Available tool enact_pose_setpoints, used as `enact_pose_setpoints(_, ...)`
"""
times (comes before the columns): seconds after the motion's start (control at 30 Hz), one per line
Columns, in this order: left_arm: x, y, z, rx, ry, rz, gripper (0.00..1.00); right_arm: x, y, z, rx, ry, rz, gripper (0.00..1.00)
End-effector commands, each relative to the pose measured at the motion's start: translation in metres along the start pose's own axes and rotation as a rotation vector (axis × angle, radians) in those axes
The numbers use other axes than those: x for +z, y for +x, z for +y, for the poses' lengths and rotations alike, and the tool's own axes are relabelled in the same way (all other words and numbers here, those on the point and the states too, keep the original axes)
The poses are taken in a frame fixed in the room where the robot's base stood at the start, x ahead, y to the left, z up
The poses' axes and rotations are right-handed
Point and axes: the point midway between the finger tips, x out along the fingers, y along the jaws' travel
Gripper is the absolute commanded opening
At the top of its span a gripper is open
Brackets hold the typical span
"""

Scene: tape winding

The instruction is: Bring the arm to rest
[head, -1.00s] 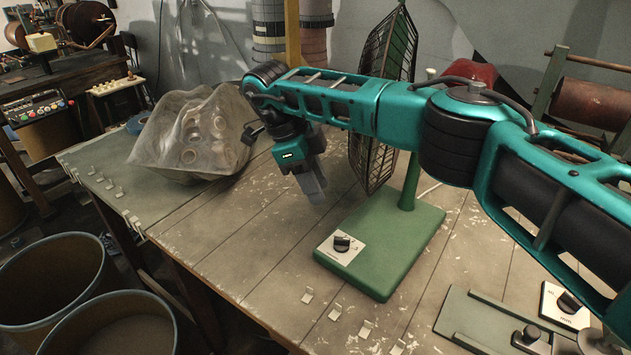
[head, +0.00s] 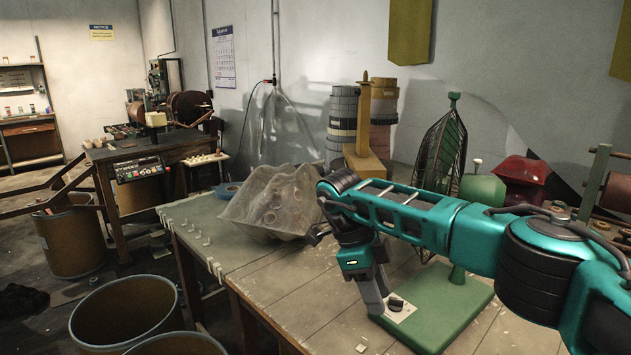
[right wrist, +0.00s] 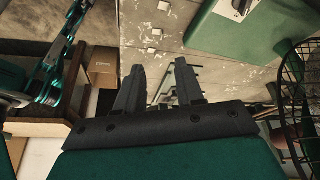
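My right arm, teal and black, reaches in from the right in the head view, over the workbench (head: 281,294). Its gripper (head: 373,301) points down beside the dial (head: 396,304) on the fan's green base (head: 440,310); contact with the bench cannot be told. In the right wrist view the two grey fingers (right wrist: 160,88) stand apart with nothing between them. The green base (right wrist: 232,35) shows beyond them, at the upper right. My left gripper is not in view.
The wire fan cage (head: 444,150) stands upright close behind the arm. A crumpled translucent bag (head: 272,205) lies on the bench left of the gripper. Open drums (head: 125,312) stand on the floor at the lower left. A red object (head: 522,178) is behind the arm.

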Motion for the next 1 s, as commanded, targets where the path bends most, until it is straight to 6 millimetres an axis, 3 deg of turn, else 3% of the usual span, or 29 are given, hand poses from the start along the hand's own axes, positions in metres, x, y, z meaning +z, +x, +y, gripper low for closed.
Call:
enact_pose_setpoints(0.03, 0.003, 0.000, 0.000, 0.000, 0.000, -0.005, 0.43, 0.024, 0.020, 0.021, 0.062, -0.044, -0.068, 0.37)
enact_pose_setpoints(0.1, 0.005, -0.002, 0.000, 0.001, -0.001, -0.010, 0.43, 0.052, 0.036, 0.047, 0.142, -0.085, -0.166, 0.37)
enact_pose_setpoints(0.27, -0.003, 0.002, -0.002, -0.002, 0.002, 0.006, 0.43, 0.115, 0.060, 0.125, 0.383, -0.144, -0.432, 0.37)
enact_pose_setpoints(0.4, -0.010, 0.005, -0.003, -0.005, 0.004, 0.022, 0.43, 0.164, 0.052, 0.207, 0.701, -0.116, -0.726, 0.37)
enact_pose_setpoints(0.53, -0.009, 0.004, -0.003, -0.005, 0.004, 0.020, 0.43, 0.188, 0.019, 0.257, 1.029, 0.011, -0.979, 0.37)
enact_pose_setpoints(0.67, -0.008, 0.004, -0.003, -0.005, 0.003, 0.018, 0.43, 0.193, -0.016, 0.271, 1.361, 0.224, -1.185, 0.37)
enact_pose_setpoints(0.8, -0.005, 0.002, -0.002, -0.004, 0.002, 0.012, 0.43, 0.181, -0.035, 0.249, 1.707, 0.544, -1.341, 0.37)
enact_pose_setpoints(0.9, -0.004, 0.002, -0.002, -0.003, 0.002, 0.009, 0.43, 0.164, -0.028, 0.221, 1.933, 0.823, -1.405, 0.37)
enact_pose_setpoints(1.0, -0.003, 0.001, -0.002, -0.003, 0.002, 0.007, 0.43, 0.141, -0.003, 0.190, 2.136, 1.139, -1.424, 0.37)
